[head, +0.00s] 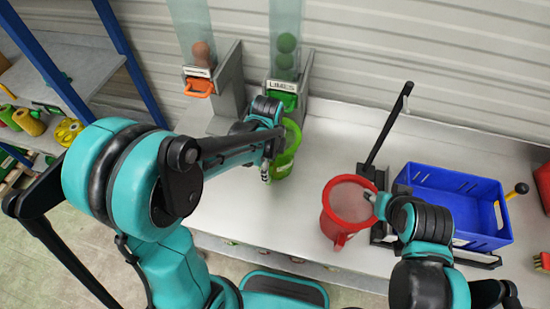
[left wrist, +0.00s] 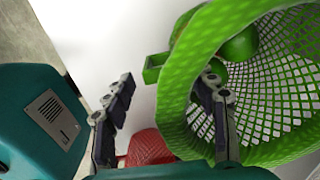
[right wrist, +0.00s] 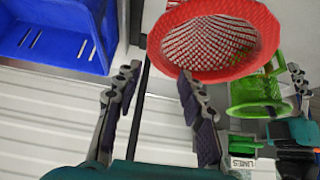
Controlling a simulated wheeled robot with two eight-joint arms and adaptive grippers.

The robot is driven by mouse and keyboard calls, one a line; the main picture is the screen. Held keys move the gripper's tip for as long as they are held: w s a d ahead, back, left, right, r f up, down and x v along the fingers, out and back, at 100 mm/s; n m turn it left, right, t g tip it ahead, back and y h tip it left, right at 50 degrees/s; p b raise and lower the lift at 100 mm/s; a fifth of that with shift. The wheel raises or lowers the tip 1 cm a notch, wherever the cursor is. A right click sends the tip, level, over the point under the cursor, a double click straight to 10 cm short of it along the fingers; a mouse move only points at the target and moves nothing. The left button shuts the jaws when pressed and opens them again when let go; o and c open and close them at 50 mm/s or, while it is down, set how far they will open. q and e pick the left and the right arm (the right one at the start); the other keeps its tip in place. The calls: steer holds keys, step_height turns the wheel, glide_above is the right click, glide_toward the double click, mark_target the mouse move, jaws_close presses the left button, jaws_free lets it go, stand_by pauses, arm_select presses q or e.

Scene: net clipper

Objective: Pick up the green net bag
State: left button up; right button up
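The green net bag (head: 287,152) has a thick green rim and stands below the lime dispenser. The left wrist view shows its open mouth (left wrist: 172,100) and white-looking mesh wall, with green round fruit (left wrist: 240,45) seen at it. My left gripper (left wrist: 165,95) is open at the bag. One finger overlaps the mouth and the other is outside, with part of the rim between them. Contact cannot be told. My right gripper (right wrist: 155,90) is open beside the red net bag (head: 350,203); one finger overlaps its rim in the right wrist view.
The lime dispenser (head: 290,88) and an orange-flapped dispenser (head: 205,85) stand at the back of the white table (head: 240,215). A blue crate (head: 455,195) and a black upright lever (head: 388,130) are at the right. The table's middle is clear.

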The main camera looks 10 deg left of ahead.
arm_select(q)
jaws_close()
steer(key=shift+r, duration=0.2)
